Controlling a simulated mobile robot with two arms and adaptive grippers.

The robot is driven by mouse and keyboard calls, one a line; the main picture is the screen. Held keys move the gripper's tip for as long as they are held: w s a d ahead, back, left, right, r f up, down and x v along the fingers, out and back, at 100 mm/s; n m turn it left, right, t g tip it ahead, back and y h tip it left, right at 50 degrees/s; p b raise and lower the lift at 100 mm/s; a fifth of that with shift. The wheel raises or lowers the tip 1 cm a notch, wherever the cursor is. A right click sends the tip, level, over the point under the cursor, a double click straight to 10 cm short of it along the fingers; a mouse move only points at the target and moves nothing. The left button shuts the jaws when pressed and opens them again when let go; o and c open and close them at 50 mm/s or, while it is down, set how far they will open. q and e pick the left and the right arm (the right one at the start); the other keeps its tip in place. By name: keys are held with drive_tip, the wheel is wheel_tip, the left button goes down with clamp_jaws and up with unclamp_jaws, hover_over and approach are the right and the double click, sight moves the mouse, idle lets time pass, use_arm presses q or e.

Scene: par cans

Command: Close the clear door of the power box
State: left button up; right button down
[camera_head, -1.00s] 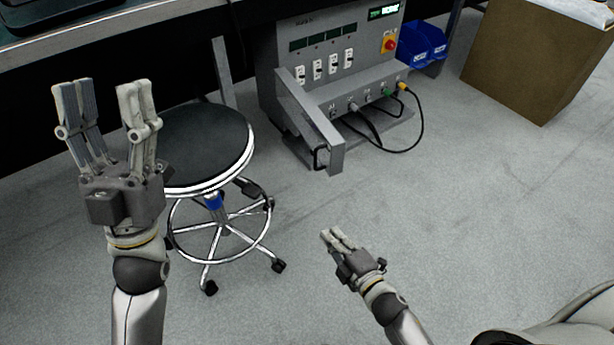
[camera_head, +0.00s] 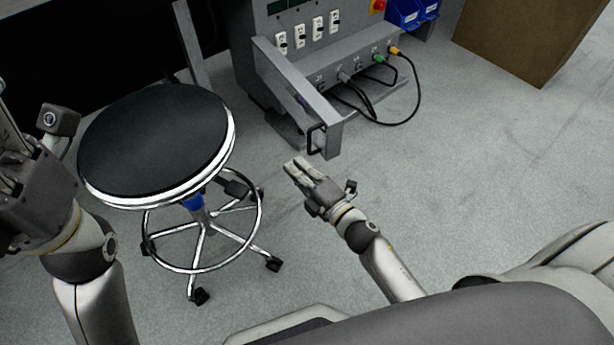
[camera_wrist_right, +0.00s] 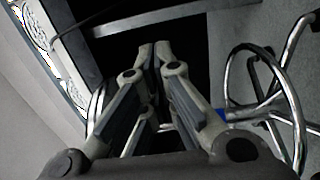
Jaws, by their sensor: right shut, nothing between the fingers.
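The grey power box (camera_head: 345,62) stands at the top centre of the head view, with its upper part out of frame. Its door (camera_head: 285,78) stands open, swung out toward me; its grey frame shows, and the clear pane is hard to make out. A dark handle (camera_head: 317,139) is at the door's near end. My right gripper (camera_head: 297,165) is shut and empty, just below and left of the handle, with a small gap in the picture. Its closed fingertips also show in the right wrist view (camera_wrist_right: 155,48). My left gripper (camera_head: 30,135) is open at the left edge, partly cut off.
A round black stool (camera_head: 155,140) with a chrome ring and wheeled base stands left of the door. Cables (camera_head: 415,105) loop from the box's front. Blue bins (camera_head: 408,14) and a brown box (camera_head: 515,40) stand at the upper right.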

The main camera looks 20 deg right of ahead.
drive_tip(key=shift+w+d+b, duration=0.35)
drive_tip(key=shift+w+d, duration=0.1)
drive_tip(key=shift+w, duration=0.25)
drive_tip(key=shift+w+d+b, duration=0.3)
drive_tip(key=shift+w+d, duration=0.1)
drive_tip(key=shift+w, duration=0.3)
drive_tip(key=shift+w+d+b, duration=0.35)
drive_tip(key=shift+w+d, duration=0.1)
drive_tip(key=shift+w, duration=0.25)
drive_tip(key=shift+d, duration=0.1)
